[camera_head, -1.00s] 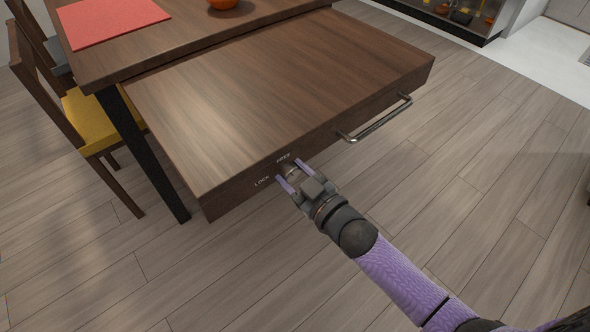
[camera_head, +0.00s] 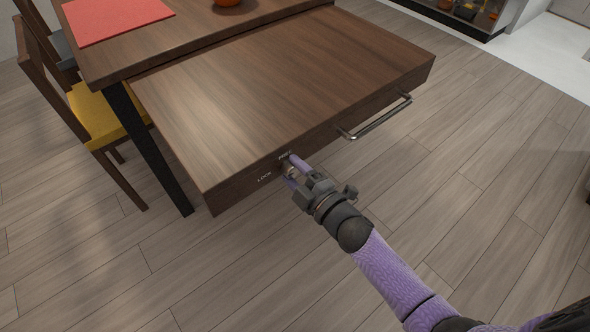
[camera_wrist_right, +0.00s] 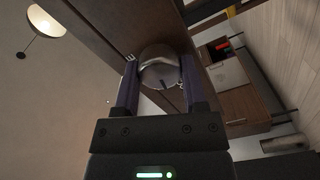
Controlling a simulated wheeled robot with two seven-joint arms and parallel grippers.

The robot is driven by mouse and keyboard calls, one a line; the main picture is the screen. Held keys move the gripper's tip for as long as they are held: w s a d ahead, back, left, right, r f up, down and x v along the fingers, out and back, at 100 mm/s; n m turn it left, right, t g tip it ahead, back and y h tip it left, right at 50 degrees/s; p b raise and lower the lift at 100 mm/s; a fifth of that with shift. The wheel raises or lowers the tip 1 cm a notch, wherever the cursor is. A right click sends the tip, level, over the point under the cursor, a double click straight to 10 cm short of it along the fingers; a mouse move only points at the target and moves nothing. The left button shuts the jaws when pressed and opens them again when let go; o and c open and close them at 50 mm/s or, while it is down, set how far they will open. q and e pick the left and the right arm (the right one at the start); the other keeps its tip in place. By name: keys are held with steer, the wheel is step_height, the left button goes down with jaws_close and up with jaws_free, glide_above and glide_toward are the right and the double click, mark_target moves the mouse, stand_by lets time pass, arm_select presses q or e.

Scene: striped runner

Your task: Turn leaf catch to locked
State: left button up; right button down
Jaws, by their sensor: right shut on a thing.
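The leaf catch is a round metallic knob (camera_wrist_right: 158,68) on the front edge of the pulled-out table leaf (camera_head: 290,80). In the head view it is mostly hidden behind my right gripper (camera_head: 294,173), between the words LOCK and FREE on the edge. In the right wrist view my right gripper (camera_wrist_right: 160,88) has its two purple fingers on either side of the knob, shut on it. A short dark mark shows on the knob's face. My left gripper is not in view.
A metal bar handle (camera_head: 378,118) juts from the leaf's front edge, right of the catch. A chair with a yellow seat (camera_head: 100,117) stands at left. The floor in front is clear.

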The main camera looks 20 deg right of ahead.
steer(key=shift+f+n, duration=0.1)
steer(key=shift+n, duration=0.7)
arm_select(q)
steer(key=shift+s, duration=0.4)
arm_select(e)
steer(key=shift+n, duration=0.3)
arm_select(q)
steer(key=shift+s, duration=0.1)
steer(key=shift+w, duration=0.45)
arm_select(e)
steer(key=shift+c, duration=0.7)
jaws_free()
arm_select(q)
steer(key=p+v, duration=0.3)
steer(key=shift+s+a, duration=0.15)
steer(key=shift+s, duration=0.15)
arm_select(e)
steer(key=v, duration=1)
